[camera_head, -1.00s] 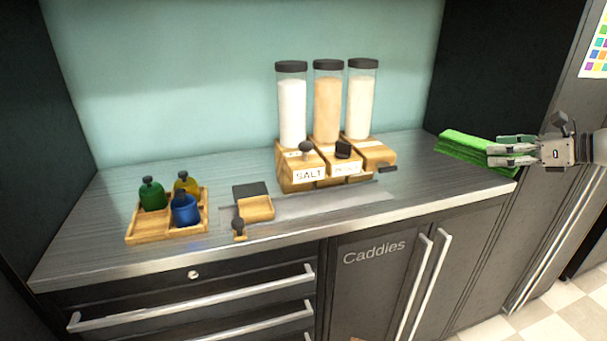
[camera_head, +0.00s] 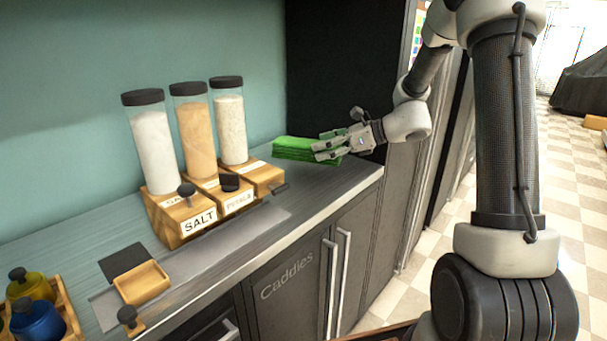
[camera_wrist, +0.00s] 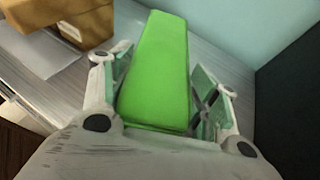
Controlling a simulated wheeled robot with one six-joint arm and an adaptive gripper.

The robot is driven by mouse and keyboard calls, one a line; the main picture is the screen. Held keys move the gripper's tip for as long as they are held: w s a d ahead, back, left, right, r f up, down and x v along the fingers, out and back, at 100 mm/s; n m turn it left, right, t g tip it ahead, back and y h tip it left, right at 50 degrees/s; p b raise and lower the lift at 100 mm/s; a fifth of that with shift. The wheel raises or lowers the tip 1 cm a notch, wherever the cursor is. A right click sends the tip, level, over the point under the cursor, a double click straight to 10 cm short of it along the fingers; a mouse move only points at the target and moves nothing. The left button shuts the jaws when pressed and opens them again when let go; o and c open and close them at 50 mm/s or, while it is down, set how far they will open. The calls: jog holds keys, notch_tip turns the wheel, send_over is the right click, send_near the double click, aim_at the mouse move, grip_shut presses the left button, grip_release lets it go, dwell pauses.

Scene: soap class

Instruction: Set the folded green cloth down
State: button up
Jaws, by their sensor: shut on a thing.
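The folded green cloth (camera_head: 296,149) is at the right end of the counter, beside the dark side wall. My gripper (camera_head: 331,147) is shut on its right end in the head view. In the wrist view the cloth (camera_wrist: 155,75) runs lengthwise between the two fingers of my gripper (camera_wrist: 165,95). The cloth is level and close above or on the counter; I cannot tell whether it touches.
Three tall dispensers (camera_head: 197,135) on wooden bases stand left of the cloth. A small wooden tray (camera_head: 142,283) and a caddy (camera_head: 66,305) with bottles sit further left. The dark side wall (camera_head: 335,75) bounds the right. Counter (camera_head: 320,188) in front of the cloth is clear.

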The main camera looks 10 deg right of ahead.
notch_tip(320, 180, down, 7)
jog(key=shift+f, duration=0.2)
dwell(0.3)
jog(key=o, duration=1.1)
